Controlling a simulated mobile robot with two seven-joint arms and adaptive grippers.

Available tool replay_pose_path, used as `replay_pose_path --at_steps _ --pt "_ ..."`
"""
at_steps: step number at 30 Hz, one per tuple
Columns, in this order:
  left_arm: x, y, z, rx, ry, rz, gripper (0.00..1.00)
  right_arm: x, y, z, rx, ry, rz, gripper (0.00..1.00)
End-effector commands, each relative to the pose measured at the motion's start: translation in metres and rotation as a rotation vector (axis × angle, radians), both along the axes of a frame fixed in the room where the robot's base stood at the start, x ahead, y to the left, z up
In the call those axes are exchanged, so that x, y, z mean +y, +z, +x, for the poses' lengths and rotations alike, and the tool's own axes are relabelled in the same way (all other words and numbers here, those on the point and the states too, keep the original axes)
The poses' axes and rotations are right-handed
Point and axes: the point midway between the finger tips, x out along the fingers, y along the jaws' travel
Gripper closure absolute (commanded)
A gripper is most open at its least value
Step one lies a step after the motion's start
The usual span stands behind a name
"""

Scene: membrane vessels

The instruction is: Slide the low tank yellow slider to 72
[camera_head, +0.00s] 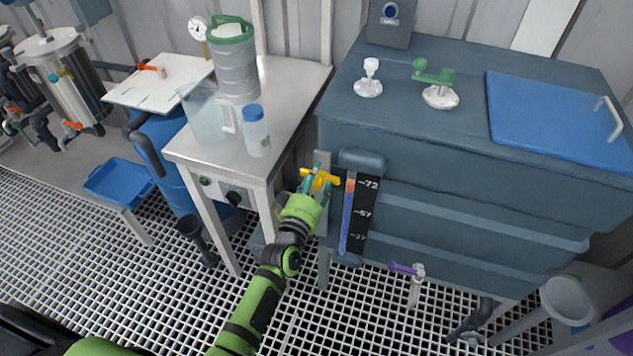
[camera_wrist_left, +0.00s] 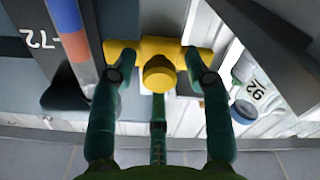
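The yellow slider (camera_head: 320,178) is a T-shaped handle on a grey rail at the left end of the low tank's (camera_head: 455,207) front. It sits about level with the 72 mark (camera_head: 369,184) on the black scale; the match is too coarse to read exactly. My left gripper (camera_head: 316,184) is at the slider. My right gripper is not in view.
A steel table (camera_head: 293,92) with a white-labelled bottle (camera_head: 256,135) and clear jug stands left of the tank. A purple-handled valve (camera_head: 405,268) sticks out below the tank. A blue lid (camera_head: 560,120) covers the tank's top right. Grating floor lies in front.

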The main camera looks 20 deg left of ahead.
Motion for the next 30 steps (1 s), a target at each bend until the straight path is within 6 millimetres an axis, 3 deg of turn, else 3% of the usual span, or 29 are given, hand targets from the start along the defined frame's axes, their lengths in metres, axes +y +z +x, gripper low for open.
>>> replay_pose_path --at_steps 11,24,30 --pt "0.000 -0.006 -0.009 0.014 -0.002 0.001 0.51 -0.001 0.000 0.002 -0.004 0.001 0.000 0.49" --pt "0.003 -0.005 -0.092 0.011 -0.003 0.001 0.51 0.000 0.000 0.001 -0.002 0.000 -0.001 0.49" --pt "0.003 -0.004 -0.116 0.008 -0.002 0.001 0.51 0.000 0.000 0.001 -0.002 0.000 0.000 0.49"
